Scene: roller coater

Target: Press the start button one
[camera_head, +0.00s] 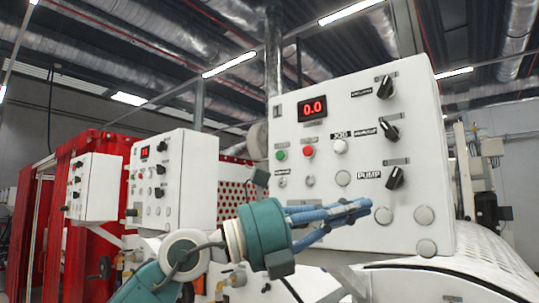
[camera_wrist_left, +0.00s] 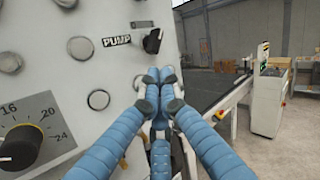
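The nearest white control box (camera_head: 350,110) bears a "1" mark at its upper left and a red "0.0" display. A green button (camera_head: 281,155) sits below the display, left of a red button (camera_head: 308,151); the small label above the green one is too small to read. My left gripper (camera_head: 366,207) is in front of the lower part of this box, below and right of the green button, its blue fingers pointing right. In the left wrist view its fingertips (camera_wrist_left: 159,76) are together and empty, near the PUMP knob (camera_wrist_left: 152,41). The green button is outside that view. My right gripper is not in view.
A white button (camera_head: 340,146), black knobs (camera_head: 395,177) and several grey round buttons share the panel. Two more control boxes (camera_head: 172,180) stand to the left by red machine frames. The left wrist view shows a large dial knob (camera_wrist_left: 20,147) and a conveyor (camera_wrist_left: 222,100).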

